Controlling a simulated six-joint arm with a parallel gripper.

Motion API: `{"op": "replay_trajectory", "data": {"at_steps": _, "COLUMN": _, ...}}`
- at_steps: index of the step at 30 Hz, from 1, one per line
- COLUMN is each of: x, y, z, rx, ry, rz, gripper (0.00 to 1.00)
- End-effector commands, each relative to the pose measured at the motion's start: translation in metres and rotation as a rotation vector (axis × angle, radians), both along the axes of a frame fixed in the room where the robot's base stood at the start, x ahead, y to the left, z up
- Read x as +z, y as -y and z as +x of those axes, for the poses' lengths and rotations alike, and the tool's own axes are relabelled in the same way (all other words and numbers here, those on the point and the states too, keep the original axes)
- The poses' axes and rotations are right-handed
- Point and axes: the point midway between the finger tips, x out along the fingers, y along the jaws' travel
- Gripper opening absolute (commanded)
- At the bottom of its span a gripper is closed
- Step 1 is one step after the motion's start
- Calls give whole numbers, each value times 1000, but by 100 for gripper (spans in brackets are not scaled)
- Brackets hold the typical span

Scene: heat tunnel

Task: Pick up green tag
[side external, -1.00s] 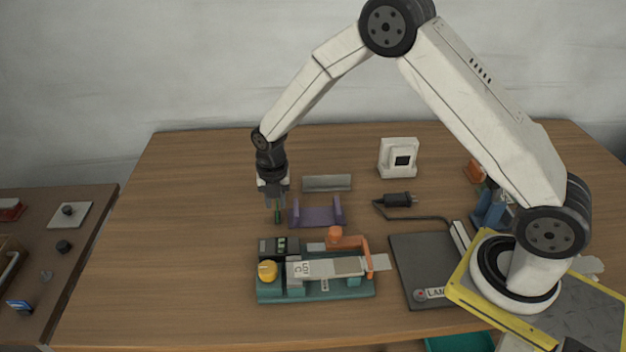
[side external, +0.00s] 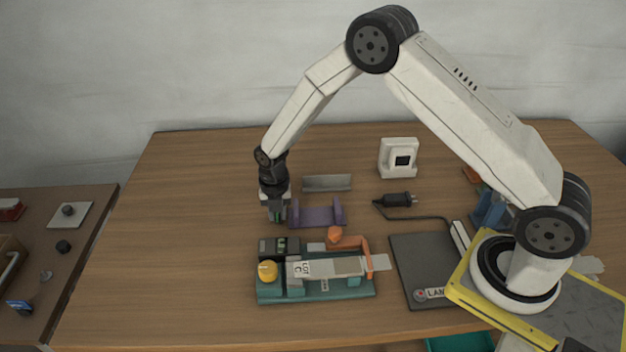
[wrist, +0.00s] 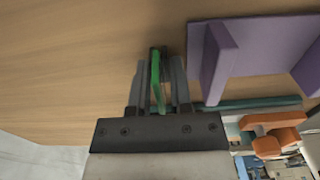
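The green tag (side external: 278,216) is thin and stands upright at the left side of the purple holder, largely hidden by my fingers in the side view. In the wrist view the green tag (wrist: 155,80) shows as a narrow strip between my two fingers. My gripper (side external: 276,217) points down around it, with its fingertips low near the table. In the wrist view my gripper (wrist: 160,65) has a finger on each side of the tag, and the fingers look apart, with a gap showing beside the tag.
The purple holder (side external: 317,217) stands close to the right of my fingers. A grey metal bracket (side external: 327,183) lies behind it. The teal sealing fixture (side external: 330,290), with a yellow knob and orange lever, stands in front. The table left of my gripper is clear.

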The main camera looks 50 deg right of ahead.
Motion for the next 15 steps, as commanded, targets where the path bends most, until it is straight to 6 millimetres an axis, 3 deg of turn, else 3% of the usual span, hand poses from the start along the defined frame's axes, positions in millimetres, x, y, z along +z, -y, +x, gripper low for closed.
{"op": "replay_trajectory", "data": {"at_steps": 1, "x": 0, "y": 0, "z": 0, "rx": 0, "ry": 0, "rz": 0, "gripper": 6}}
{"op": "replay_trajectory", "data": {"at_steps": 2, "x": 0, "y": 0, "z": 0, "rx": 0, "ry": 0, "rz": 0, "gripper": 0}}
{"op": "replay_trajectory", "data": {"at_steps": 15, "x": 3, "y": 0, "z": 0, "rx": 0, "ry": 1, "rz": 1, "gripper": 0}}
